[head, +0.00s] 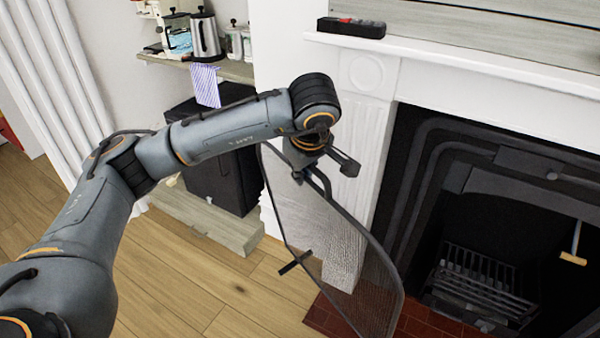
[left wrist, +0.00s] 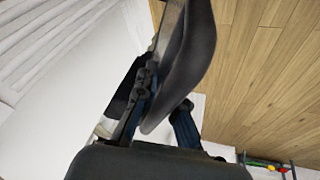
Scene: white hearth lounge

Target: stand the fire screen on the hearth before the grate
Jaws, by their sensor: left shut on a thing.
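The fire screen (head: 355,262) is a dark-framed mesh panel with a small foot. It hangs tilted from my left gripper (head: 318,180), in front of the white fireplace pillar and left of the grate. The gripper is shut on its upper edge. In the left wrist view the dark screen edge (left wrist: 185,60) runs up between the fingers (left wrist: 165,122). The grate (head: 480,285) sits inside the black fireplace opening. The red tiled hearth (head: 415,328) shows at the bottom, partly hidden by the screen. I cannot tell whether the screen touches it. My right gripper is not in view.
The white mantel (head: 450,62) runs above the opening, with a dark box (head: 351,27) on it. A shelf (head: 236,71) holds a kettle (head: 205,36) and jars. A black cabinet (head: 222,170) stands behind my arm. Wooden floor (head: 170,265) is clear at lower left.

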